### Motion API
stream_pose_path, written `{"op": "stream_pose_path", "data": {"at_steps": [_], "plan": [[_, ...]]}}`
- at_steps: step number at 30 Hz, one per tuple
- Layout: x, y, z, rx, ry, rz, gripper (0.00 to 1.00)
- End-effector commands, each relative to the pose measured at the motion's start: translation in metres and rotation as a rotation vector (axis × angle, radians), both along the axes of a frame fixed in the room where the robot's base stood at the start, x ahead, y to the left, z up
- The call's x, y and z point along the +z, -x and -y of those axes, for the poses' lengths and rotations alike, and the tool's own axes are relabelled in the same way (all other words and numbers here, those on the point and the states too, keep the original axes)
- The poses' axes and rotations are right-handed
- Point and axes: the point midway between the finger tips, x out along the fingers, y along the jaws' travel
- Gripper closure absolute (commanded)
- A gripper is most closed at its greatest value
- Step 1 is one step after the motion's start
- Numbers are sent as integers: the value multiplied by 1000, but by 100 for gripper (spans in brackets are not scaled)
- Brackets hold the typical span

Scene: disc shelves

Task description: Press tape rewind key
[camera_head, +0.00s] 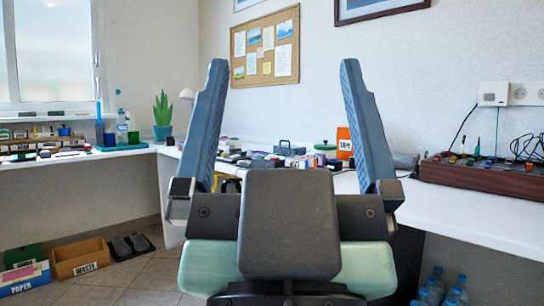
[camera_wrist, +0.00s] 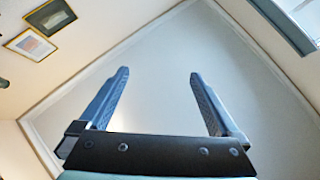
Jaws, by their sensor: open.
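My gripper (camera_head: 284,62) stands upright in the middle of the head view, its two blue-grey fingers wide apart with nothing between them. In the wrist view my gripper (camera_wrist: 158,73) is also open and empty, pointing up at the ceiling. I cannot make out a tape player or its rewind key in either view. Small items crowd the white desk behind my gripper, and my fingers and wrist hide part of them. A grey case with a handle (camera_head: 289,149) stands among them.
A brown wooden box (camera_head: 480,180) with knobs and loose wires stands on the white desk (camera_head: 455,210) at right. The left counter holds several small items and a green tray (camera_head: 122,149). A box labelled WASTE (camera_head: 82,258) and water bottles (camera_head: 440,288) stand on the floor.

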Motion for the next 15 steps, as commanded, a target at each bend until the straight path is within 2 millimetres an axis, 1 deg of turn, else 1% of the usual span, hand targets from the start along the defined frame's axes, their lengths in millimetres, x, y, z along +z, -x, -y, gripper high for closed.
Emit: {"op": "stream_pose_path", "data": {"at_steps": [1,2,6,14,15], "plan": [[0,0,0,0,0,0,13],[0,0,0,0,0,0,18],[0,0,0,0,0,0,43],[0,0,0,0,0,0,90],[0,0,0,0,0,0,97]]}}
